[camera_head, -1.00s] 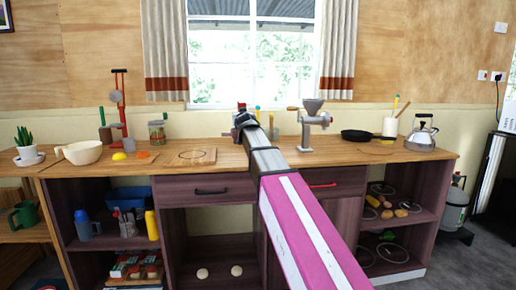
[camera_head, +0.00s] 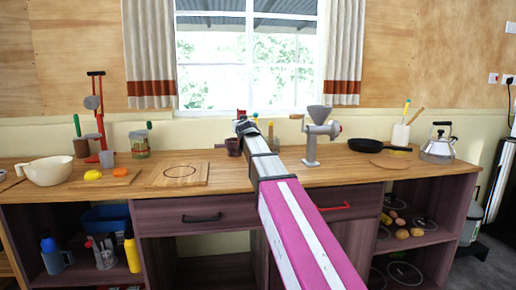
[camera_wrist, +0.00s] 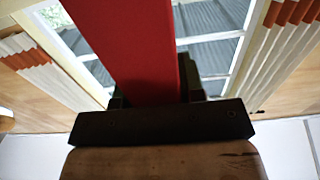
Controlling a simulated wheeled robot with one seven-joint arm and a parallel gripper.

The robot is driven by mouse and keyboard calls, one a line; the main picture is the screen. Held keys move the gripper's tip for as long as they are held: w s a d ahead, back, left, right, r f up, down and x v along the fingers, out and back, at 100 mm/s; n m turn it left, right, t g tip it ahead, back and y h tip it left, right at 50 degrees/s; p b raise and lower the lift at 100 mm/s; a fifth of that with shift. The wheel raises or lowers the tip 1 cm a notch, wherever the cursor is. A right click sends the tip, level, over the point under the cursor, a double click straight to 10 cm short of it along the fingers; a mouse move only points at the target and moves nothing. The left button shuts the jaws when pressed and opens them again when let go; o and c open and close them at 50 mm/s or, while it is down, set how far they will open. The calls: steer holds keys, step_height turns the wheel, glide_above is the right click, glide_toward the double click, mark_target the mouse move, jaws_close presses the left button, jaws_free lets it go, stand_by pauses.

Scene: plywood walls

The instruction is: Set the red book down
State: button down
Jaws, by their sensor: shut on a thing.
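The red book (camera_wrist: 140,50) fills the upper middle of the wrist view as a tall red slab, its far end beyond the picture's top. My gripper (camera_wrist: 150,98) is shut on it, with the dark fingers at its near end. In the head view my gripper (camera_head: 245,127) is at the far end of my arm, in front of the window and over the back of the wooden counter (camera_head: 240,179). Only a small red bit of the book (camera_head: 241,112) shows there; my gripper and arm hide the rest.
A board (camera_head: 178,175), white bowl (camera_head: 46,168), black pan (camera_head: 370,146) and kettle (camera_head: 439,147) are also on the counter. Bare counter lies between board and arm.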

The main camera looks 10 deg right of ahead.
steer(key=w+d+f, duration=0.2)
steer(key=d+f, duration=0.6)
steer(key=f, duration=0.1)
steer(key=shift+f, duration=0.1)
stand_by(0.3)
steer(key=c, duration=0.7)
jaws_free()
steer(key=shift+s, duration=0.15)
